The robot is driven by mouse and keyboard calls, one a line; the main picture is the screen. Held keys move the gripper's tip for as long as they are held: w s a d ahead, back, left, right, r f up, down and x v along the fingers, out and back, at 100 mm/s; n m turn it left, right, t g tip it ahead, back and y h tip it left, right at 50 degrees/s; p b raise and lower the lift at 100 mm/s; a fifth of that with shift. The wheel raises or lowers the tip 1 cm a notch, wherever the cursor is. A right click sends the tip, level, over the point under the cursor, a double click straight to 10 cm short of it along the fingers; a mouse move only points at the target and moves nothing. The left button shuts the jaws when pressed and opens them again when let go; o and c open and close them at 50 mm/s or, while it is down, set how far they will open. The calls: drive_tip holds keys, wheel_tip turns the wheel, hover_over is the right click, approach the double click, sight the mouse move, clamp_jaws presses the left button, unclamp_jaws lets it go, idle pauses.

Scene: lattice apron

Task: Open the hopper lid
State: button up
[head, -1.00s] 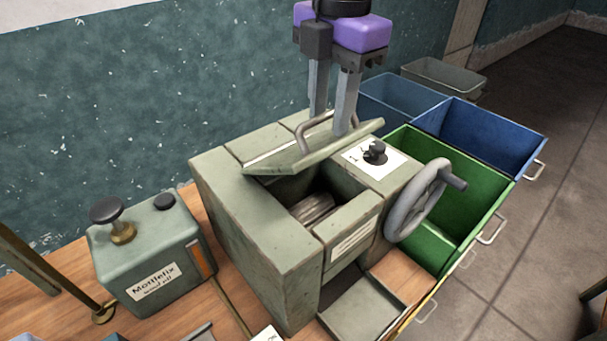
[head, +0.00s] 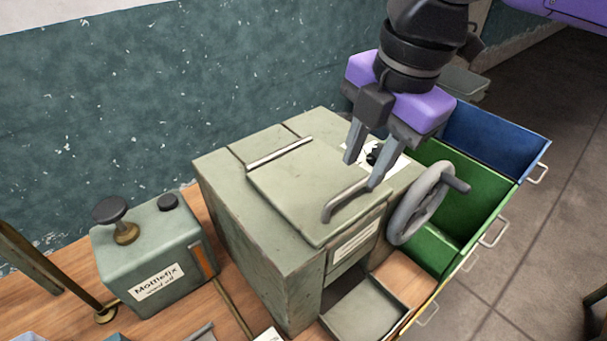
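The hopper lid (head: 310,185) is a flat pale green plate on top of the green machine (head: 260,235). It lies down over the hopper opening, which is hidden. A strip (head: 280,152) runs along its back edge. A grey bar handle (head: 347,199) stands near its front right edge. My gripper (head: 364,170) is above the lid's right side, pointing down. Its two grey fingers are apart, one behind the handle and one close by the handle's right end. I cannot tell whether that finger touches the handle. I see nothing held between them.
A handwheel (head: 420,205) sticks out on the machine's right side. A black knob (head: 375,155) is close behind my fingers. A green oil can (head: 150,255) is at the left, and a tray (head: 365,308) is in front.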

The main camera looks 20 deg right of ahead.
drive_tip(key=s+a+r+n+y, duration=0.1)
drive_tip(key=a+n+y, duration=0.1)
drive_tip(key=a, duration=0.3)
drive_tip(key=s+a+r+n+g+y, duration=0.1)
drive_tip(key=s+a+r+y, duration=0.1)
drive_tip(key=a, duration=0.3)
drive_tip(key=shift+s+a+r+n+y, duration=0.15)
drive_tip(key=shift+s+a+n+y, duration=0.2)
drive_tip(key=shift+y, duration=0.35)
drive_tip(key=shift+d, duration=0.1)
